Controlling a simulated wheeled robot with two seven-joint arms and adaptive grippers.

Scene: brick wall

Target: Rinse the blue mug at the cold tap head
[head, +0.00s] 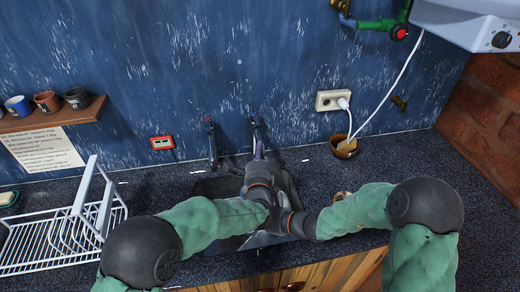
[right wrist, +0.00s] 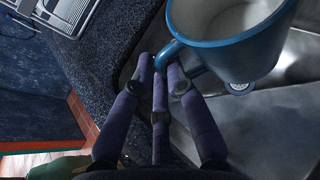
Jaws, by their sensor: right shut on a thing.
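The blue mug (right wrist: 235,45) is large in the right wrist view, with a pale inside and a blue rim and handle. My right gripper (right wrist: 162,62) is shut on its handle, over the metal sink. In the head view, the mug is hidden behind my arms. My left gripper (head: 259,152) is at the back of the sink (head: 225,187), right by the lower part of the right-hand tap (head: 254,127). Its fingers are too small to show whether they are open or touch the tap. The left-hand tap (head: 210,138) has a red mark. No water can be made out.
A white dish rack (head: 62,240) stands left of the sink. A shelf (head: 60,116) with several mugs hangs at the left. A brown pot (head: 343,146) stands by the wall below a socket (head: 333,99). The counter right of the pot is clear. A drain (right wrist: 240,86) shows below the mug.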

